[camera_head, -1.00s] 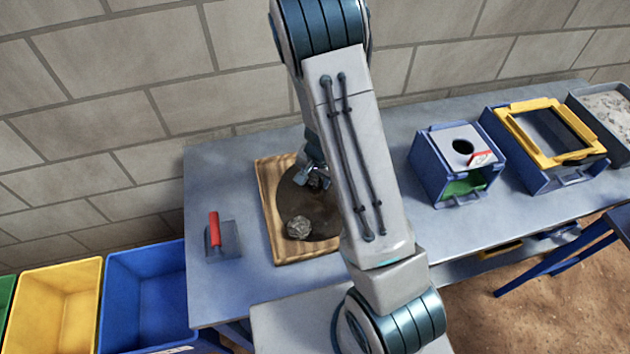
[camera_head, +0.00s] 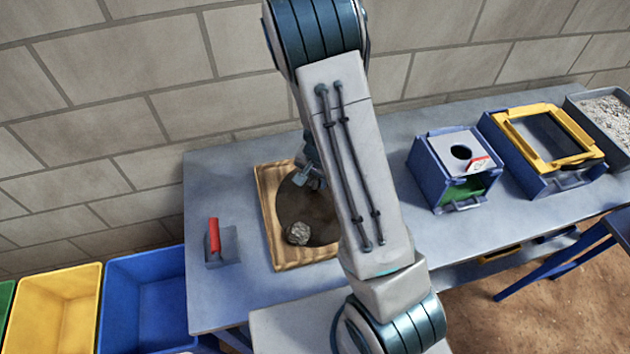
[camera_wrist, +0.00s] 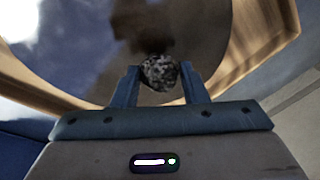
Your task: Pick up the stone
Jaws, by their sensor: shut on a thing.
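A grey, rough stone (camera_wrist: 160,73) sits between the two fingers of my gripper (camera_wrist: 157,80) in the wrist view, and the fingers are shut on it. In the head view my gripper (camera_head: 314,176) is over the back part of the wooden tray (camera_head: 268,206), partly hidden behind my arm. The held stone is hard to make out there. A second grey stone (camera_head: 298,233) lies on the dark round surface (camera_head: 318,212) in the tray, nearer the front and apart from my gripper.
A red-handled trowel (camera_head: 215,238) lies left of the tray. Right of my arm stand a blue box with a round hole (camera_head: 447,170), a yellow-framed blue box (camera_head: 545,160) and a gravel tray (camera_head: 605,115). Blue (camera_head: 150,295) and yellow (camera_head: 55,305) bins stand at the left.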

